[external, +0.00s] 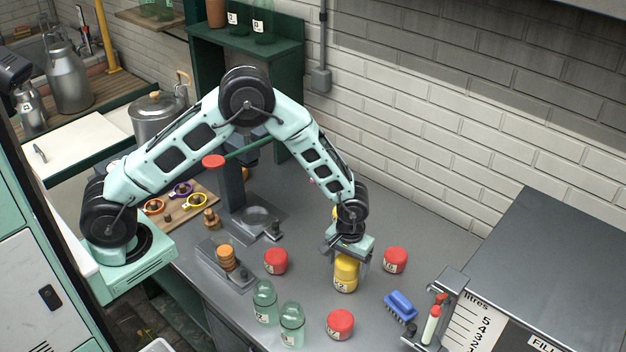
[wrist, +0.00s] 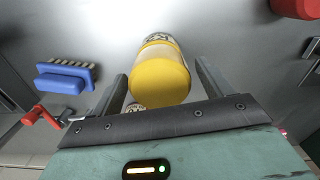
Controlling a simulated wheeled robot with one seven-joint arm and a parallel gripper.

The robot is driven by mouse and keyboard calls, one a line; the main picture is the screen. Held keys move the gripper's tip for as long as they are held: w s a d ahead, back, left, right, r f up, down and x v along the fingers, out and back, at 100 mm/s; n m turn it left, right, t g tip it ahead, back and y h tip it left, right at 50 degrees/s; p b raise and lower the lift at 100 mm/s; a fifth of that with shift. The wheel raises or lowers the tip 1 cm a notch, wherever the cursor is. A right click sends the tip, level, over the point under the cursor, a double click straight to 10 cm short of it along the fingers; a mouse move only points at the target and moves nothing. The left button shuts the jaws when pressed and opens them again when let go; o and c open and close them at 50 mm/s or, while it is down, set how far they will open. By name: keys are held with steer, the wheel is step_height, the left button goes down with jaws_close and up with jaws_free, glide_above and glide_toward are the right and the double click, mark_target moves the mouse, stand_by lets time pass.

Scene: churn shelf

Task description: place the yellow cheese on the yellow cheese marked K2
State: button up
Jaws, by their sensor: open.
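Two yellow cheeses stand in a stack on the grey counter. The upper yellow cheese (external: 346,266) rests on the lower yellow cheese (external: 345,285), which carries a white label that looks like K2. My gripper (external: 349,258) is right above the stack, pointing down, its fingers on either side of the upper cheese. In the wrist view the upper cheese (wrist: 160,82) lies between the open fingers, with gaps visible at both sides. White labels show at its far and near edges; the lower cheese is mostly hidden there.
Red cheeses stand left (external: 276,261), right (external: 395,260) and in front (external: 340,324) of the stack. Two green glass bottles (external: 265,303) are at front left. A blue brush (external: 400,306) lies at front right.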

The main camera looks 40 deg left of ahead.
mark_target(348, 259)
step_height(348, 259, up, 12)
steer(key=b, duration=0.2)
steer(key=shift+r, duration=0.15)
stand_by(0.6)
